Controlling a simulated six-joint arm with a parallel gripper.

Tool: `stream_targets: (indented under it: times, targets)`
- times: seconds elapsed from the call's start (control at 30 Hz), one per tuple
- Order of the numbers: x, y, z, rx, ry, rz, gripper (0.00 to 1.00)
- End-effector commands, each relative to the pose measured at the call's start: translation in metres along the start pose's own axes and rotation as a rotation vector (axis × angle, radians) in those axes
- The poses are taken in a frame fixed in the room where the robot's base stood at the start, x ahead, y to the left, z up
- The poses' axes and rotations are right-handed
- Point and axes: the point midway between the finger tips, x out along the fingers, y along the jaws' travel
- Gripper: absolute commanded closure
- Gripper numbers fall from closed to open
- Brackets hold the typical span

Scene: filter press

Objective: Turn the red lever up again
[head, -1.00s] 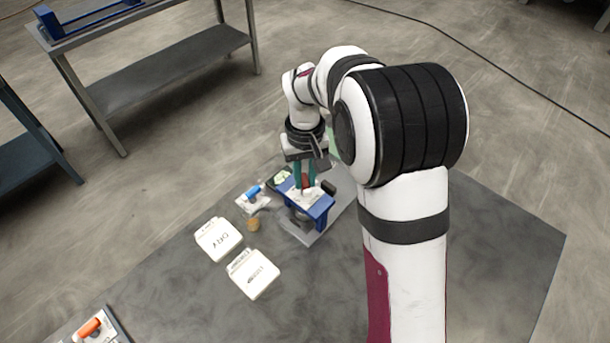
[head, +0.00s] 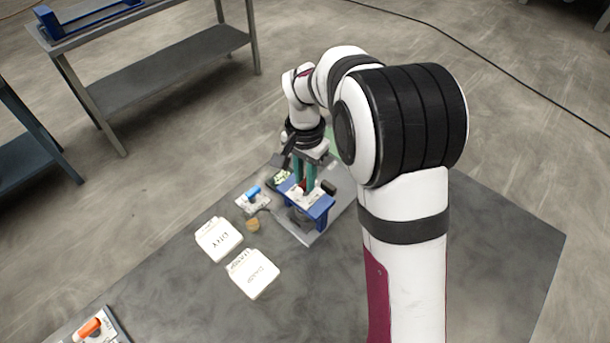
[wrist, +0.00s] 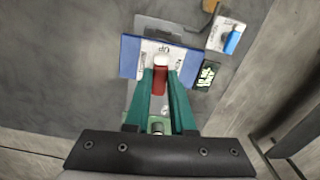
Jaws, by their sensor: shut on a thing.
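The red lever (wrist: 159,81) sits between my gripper's teal fingers in the wrist view, and a bit of its red shows in the head view (head: 303,186). My gripper (wrist: 160,76) is shut on it; in the head view the gripper (head: 304,183) reaches down over the blue filter press (head: 320,209). The lever lies in front of a white label plate (wrist: 163,52) with "UP" printed on it, on the blue press top (wrist: 130,57). The fingers hide much of the lever, so I cannot tell its exact angle.
A blue lever on a white plate (head: 252,200) and a dark display with green marks (wrist: 208,75) are close beside the press. Two white labelled blocks (head: 218,238) (head: 254,273) and a small tan cylinder (head: 253,225) lie nearby. An orange-handled unit (head: 90,328) is at the table's near left.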

Motion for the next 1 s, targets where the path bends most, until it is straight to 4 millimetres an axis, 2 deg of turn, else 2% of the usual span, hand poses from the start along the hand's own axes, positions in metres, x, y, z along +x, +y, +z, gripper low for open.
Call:
stream_targets:
  times: [0.3,0.87,0.9,1.0]
  targets:
    - [-0.001,-0.0001,-0.0002,0.114,0.001,-0.001,1.0]
    - [-0.001,-0.0001,-0.0003,0.139,0.001,-0.001,1.0]
    - [-0.001,-0.0001,-0.0003,0.139,0.001,-0.001,0.72]
    - [-0.0008,-0.0001,-0.0002,0.138,0.001,-0.001,0.54]
